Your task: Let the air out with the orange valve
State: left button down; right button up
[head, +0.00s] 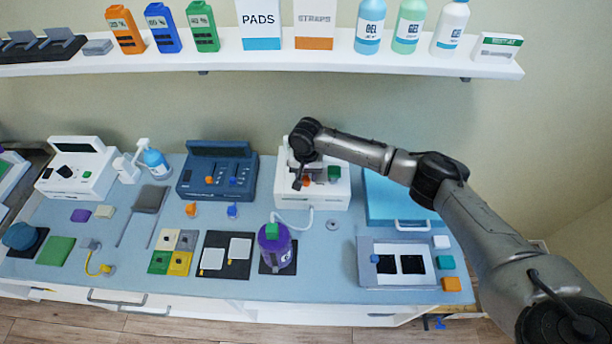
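A small orange part (307,180), which looks like the orange valve, shows low on the front of a white device (322,196). A green part (334,173) sits to its right on the same device. My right gripper (299,182) reaches down in front of the device, at or just left of the orange part. I cannot tell whether it touches it, and its fingers are too small and dark to read. A pale hose (306,224) runs from the device towards a purple container (274,252) with a green top. My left gripper is not in view.
A dark blue console (218,177) stands left of the white device, and a blue case (388,200) stands right, under my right arm. A grey panel box (372,278) lies front right. A shelf (340,62) with bottles and boxes hangs above the bench.

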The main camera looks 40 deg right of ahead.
jog(key=shift+f, duration=0.45)
jog(key=shift+c, duration=0.3)
